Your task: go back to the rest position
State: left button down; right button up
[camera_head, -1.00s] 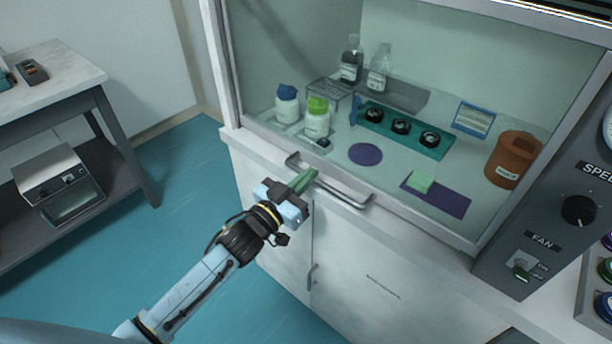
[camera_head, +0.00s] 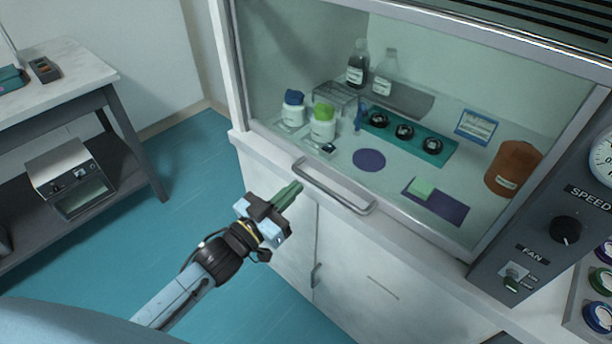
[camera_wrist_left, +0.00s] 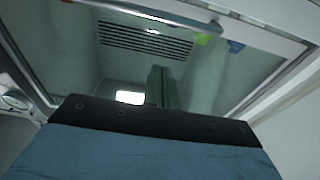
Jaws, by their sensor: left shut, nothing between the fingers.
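My left gripper (camera_head: 290,193) is shut and empty, with its green fingers pressed together. In the head view it is in front of the fume hood's white cabinet, just left of and below the sash handle (camera_head: 333,187), with a small gap that looks clear of it. In the left wrist view the shut fingers (camera_wrist_left: 162,88) point up toward the hood's glass, with a vent grille (camera_wrist_left: 145,38) behind. My right gripper is not in view.
The fume hood's glass sash is down over bottles, a brown jar (camera_head: 513,168) and a teal rack (camera_head: 434,151). A control panel (camera_head: 538,245) stands right. A side table (camera_head: 75,80) with an oven-like box (camera_head: 72,180) stands left. Blue floor (camera_head: 185,165) between is clear.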

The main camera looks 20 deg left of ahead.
pick_arm(q)
jog(key=s+a+f+n+g+y, duration=0.1)
jog(key=s+a+f+g+y, duration=0.2)
jog(key=f, duration=0.7)
jog(key=s+a+f+g, duration=0.15)
jog(key=s+f, duration=0.25)
jog(key=f, duration=0.6)
jog(key=s+a+f+n+g+y, duration=0.1)
jog(key=s+f+g+y, duration=0.2)
jog(key=f, duration=0.7)
jog(key=s+f+g, duration=0.3)
jog(key=s+f, duration=0.3)
jog(key=s, duration=0.4)
jog(key=s+f+g, duration=0.3)
jog(key=s+f, duration=0.3)
jog(key=s, duration=0.4)
jog(key=s+d+f+g, duration=0.1)
jog(key=s+f+g, duration=0.3)
jog(key=s, duration=0.6)
notch_tip(320, 180, down, 2)
jog(key=shift+s+y, duration=0.4)
